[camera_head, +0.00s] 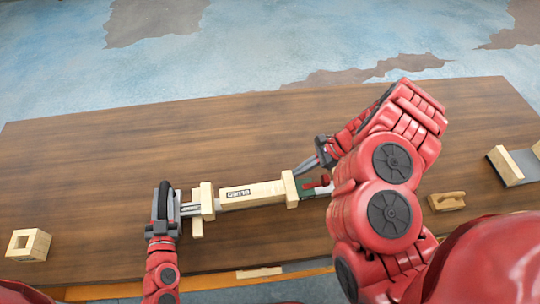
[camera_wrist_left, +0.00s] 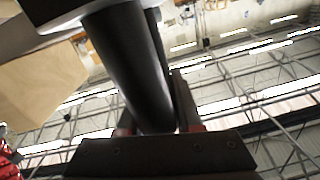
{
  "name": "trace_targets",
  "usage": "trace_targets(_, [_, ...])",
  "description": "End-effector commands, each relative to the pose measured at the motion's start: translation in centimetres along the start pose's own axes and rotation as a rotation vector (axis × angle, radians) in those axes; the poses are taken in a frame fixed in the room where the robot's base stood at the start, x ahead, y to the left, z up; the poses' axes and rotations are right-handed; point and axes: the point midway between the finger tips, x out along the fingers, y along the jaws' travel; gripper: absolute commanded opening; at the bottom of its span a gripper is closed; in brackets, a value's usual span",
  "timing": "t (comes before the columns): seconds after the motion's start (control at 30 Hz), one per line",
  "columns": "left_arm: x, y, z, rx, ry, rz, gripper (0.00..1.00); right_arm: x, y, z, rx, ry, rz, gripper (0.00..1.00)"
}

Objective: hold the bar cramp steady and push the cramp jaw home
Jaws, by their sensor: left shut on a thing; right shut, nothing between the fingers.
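The bar cramp lies across the middle of the table, with a pale labelled wooden bar (camera_head: 250,195) and wooden blocks at its left (camera_head: 207,201) and right (camera_head: 290,188) ends. A green and red part with a grey end (camera_head: 307,187) sits just right of the right block; I cannot tell which piece is the cramp jaw. My left gripper (camera_head: 164,212) is shut on the black handle at the cramp's left end. The black handle (camera_wrist_left: 130,60) fills the left wrist view. My right gripper (camera_head: 300,170) is shut and empty, its tips close above the right block; contact is unclear.
A square wooden frame block (camera_head: 28,245) stands at the table's left. A wooden plane-like tool (camera_head: 446,201) and a grey and wood piece (camera_head: 512,165) lie at the right. A wooden strip (camera_head: 259,272) lies by the front edge. The table's back (camera_head: 180,140) is clear.

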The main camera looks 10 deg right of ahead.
Motion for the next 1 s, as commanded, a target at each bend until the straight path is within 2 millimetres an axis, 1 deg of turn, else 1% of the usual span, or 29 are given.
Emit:
trace_targets(0.03, [0.0,0.2,0.1,0.002,-0.002,0.006,0.0,0.9,-0.1,1.2,-0.006,-0.008,0.003,0.0])
trace_targets(0.2, [0.0,0.2,0.1,0.002,-0.002,0.007,0.0,2.2,0.1,2.3,-0.001,-0.01,0.005,0.0])
trace_targets(0.4, [0.0,0.4,0.0,0.002,-0.001,0.011,0.0,2.5,0.3,2.7,-0.001,-0.014,0.011,0.0])
trace_targets(0.67, [0.1,0.6,-0.1,0.003,0.0,0.017,0.0,2.6,0.5,2.7,0.0,-0.02,0.017,0.0])
trace_targets(0.77, [0.1,0.6,-0.1,0.003,0.0,0.018,0.0,2.0,0.5,2.0,0.001,-0.018,0.014,0.0])
trace_targets(0.87, [0.1,0.6,-0.1,0.003,0.0,0.017,0.0,0.7,0.3,0.8,0.002,-0.013,0.007,0.0])
trace_targets(0.93, [0.0,0.5,-0.1,0.002,0.0,0.014,0.0,-0.7,0.2,-0.8,0.005,-0.001,-0.003,0.0])
trace_targets(0.97, [0.0,0.4,0.0,0.002,-0.001,0.013,0.0,-1.3,0.2,-1.1,0.005,-0.001,-0.005,0.0])
trace_targets(1.0, [0.0,0.4,0.0,0.002,-0.001,0.012,0.0,-2.6,-0.1,-0.8,0.001,-0.006,-0.009,0.0])
